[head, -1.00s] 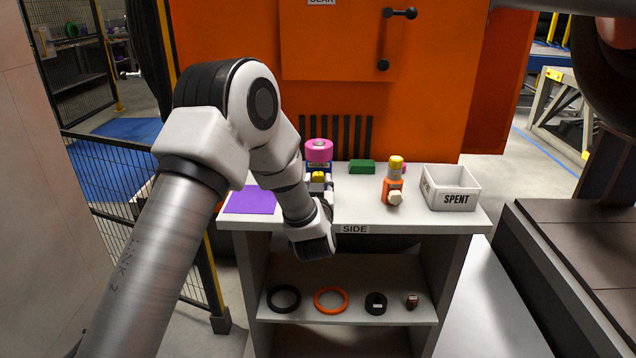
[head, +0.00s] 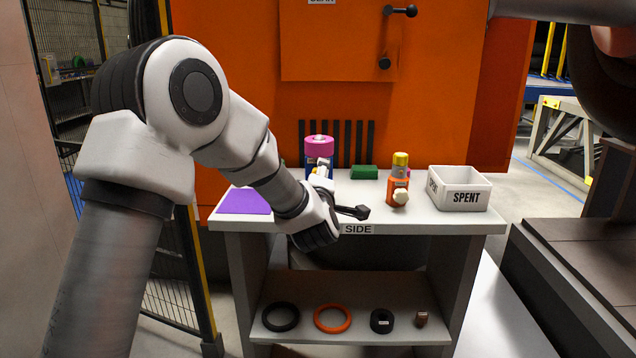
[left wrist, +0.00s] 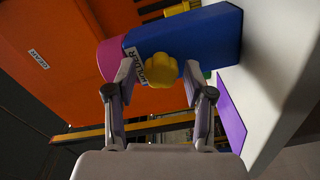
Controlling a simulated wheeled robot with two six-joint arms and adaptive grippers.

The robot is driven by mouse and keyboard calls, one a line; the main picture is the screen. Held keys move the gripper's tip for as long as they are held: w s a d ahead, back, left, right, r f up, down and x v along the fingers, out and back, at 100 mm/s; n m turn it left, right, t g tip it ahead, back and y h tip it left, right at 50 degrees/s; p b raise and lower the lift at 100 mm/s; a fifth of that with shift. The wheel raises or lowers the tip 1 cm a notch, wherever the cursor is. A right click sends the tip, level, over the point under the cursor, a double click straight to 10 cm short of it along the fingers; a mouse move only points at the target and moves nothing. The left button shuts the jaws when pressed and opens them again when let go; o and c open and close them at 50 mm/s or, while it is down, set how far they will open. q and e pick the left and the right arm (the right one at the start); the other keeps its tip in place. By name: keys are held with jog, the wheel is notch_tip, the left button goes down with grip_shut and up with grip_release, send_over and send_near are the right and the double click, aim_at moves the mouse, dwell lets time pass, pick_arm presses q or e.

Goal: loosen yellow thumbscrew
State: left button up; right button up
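The yellow thumbscrew (left wrist: 160,70) sits on the face of a blue block (left wrist: 205,45) with a pink round top (left wrist: 110,58), seen in the left wrist view. A white label on the block is partly covered. In the head view, the blue block (head: 312,158) stands on the bench under its pink top (head: 319,146); my gripper mostly hides the thumbscrew there. My left gripper (left wrist: 161,78) is open, one finger on each side of the thumbscrew, with gaps visible between. Whether either finger touches it I cannot tell. My right gripper is out of view.
On the bench (head: 415,221) are a purple mat (head: 244,201), a green block (head: 364,172), an orange bottle with yellow cap (head: 398,185) and a white SPENT bin (head: 459,189). Rings and small parts lie on the lower shelf (head: 350,325). An orange cabinet (head: 430,100) stands behind.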

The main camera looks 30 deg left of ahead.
pick_arm(q)
jog(key=b+v, duration=0.1)
jog(key=v, duration=0.5)
jog(key=v, duration=1.2)
